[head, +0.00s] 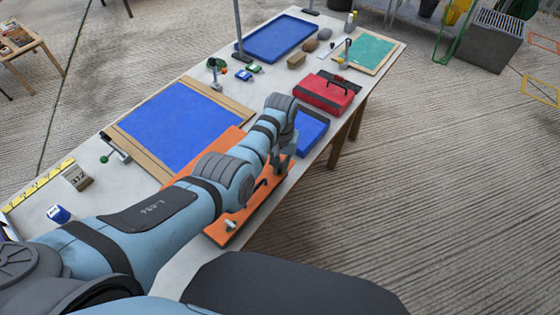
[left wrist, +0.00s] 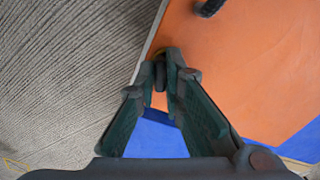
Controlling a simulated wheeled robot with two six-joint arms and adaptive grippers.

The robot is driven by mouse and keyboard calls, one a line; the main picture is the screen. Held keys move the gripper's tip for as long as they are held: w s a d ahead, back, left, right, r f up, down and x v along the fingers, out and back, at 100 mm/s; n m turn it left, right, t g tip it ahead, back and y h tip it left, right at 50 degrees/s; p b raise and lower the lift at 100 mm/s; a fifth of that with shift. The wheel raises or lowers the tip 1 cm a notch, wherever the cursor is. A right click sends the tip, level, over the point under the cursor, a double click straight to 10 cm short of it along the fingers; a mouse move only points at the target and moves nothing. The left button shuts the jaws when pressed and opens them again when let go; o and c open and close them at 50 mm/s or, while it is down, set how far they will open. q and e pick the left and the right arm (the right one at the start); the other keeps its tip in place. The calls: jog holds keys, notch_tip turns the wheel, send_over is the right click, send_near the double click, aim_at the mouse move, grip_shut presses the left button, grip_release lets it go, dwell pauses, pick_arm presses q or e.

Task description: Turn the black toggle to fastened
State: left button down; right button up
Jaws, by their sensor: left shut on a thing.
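An orange board (head: 215,167) lies along the near right edge of the table, partly hidden under my left arm. It fills much of the left wrist view (left wrist: 258,65). My left gripper (head: 279,166) points down at the board's right side. In the left wrist view its fingertips (left wrist: 161,76) are closed together on a small dark piece, apparently the black toggle (left wrist: 160,74), near the board's edge. The fingers mostly hide it, so its angle cannot be told. Another dark fitting (left wrist: 208,7) stands apart on the board. My right gripper is not in view.
A blue panel (head: 180,122) lies left of the board, and a blue tray (head: 311,130) lies beyond it. A red toolbox (head: 327,92) stands farther along the table. Concrete floor lies to the right.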

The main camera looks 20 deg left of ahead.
pick_arm(q)
jog(key=n, duration=0.2)
jog(key=shift+w+r+n+p, duration=0.1)
jog(key=shift+r+n+p, duration=0.05)
jog(key=shift+n+p, duration=0.2)
jog(key=n, duration=0.3)
jog(key=shift+n, duration=0.35)
jog(key=n+p, duration=0.1)
jog(key=n, duration=0.5)
jog(key=shift+w+n, duration=0.15)
jog(key=shift+n, duration=0.15)
jog(key=c, duration=1.7)
grip_release()
jog(key=shift+a, duration=0.1)
jog(key=shift+f, duration=0.2)
jog(key=shift+r, duration=0.1)
